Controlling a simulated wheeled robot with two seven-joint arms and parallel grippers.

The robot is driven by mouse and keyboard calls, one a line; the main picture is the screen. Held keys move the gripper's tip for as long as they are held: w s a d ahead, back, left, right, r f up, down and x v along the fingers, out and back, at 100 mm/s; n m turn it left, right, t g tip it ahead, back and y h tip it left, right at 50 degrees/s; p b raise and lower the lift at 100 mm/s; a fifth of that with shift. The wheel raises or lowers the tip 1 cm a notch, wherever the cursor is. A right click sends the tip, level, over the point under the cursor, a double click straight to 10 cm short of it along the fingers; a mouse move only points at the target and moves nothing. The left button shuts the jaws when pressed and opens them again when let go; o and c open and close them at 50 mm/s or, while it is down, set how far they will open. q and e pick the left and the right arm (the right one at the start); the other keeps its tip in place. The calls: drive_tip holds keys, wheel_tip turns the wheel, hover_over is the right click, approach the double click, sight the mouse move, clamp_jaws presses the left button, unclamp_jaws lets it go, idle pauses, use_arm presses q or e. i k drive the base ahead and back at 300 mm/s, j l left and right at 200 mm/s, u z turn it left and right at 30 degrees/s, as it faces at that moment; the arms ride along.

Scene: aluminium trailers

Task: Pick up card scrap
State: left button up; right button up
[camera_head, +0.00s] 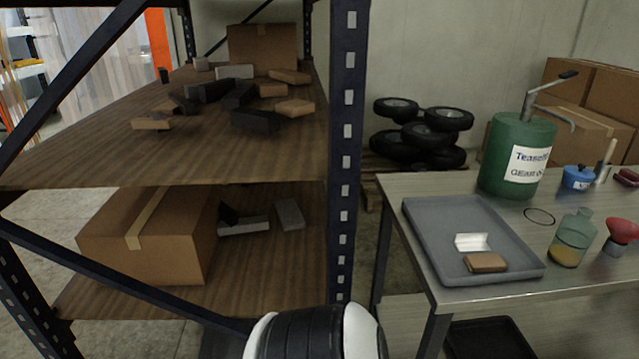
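A small white folded piece (472,242), which looks like the card scrap, lies in the grey tray (425,222) on the metal table at the right. A small brown block (486,262) lies just in front of it in the same tray. I cannot tell for certain which of the two is the card scrap. Neither of my grippers is in view. Only a black and white link of one of my arms shows at the bottom middle, left of the table.
A shelf rack with a dark post (345,140) stands at the left, holding loose blocks and a cardboard box (150,240). On the table (540,281), a green oil can (515,155), a black ring (540,217), a glass bottle (572,238) and a red funnel (621,235) stand right of the tray.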

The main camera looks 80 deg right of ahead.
sight(482, 262)
drive_tip(key=z, duration=3.8)
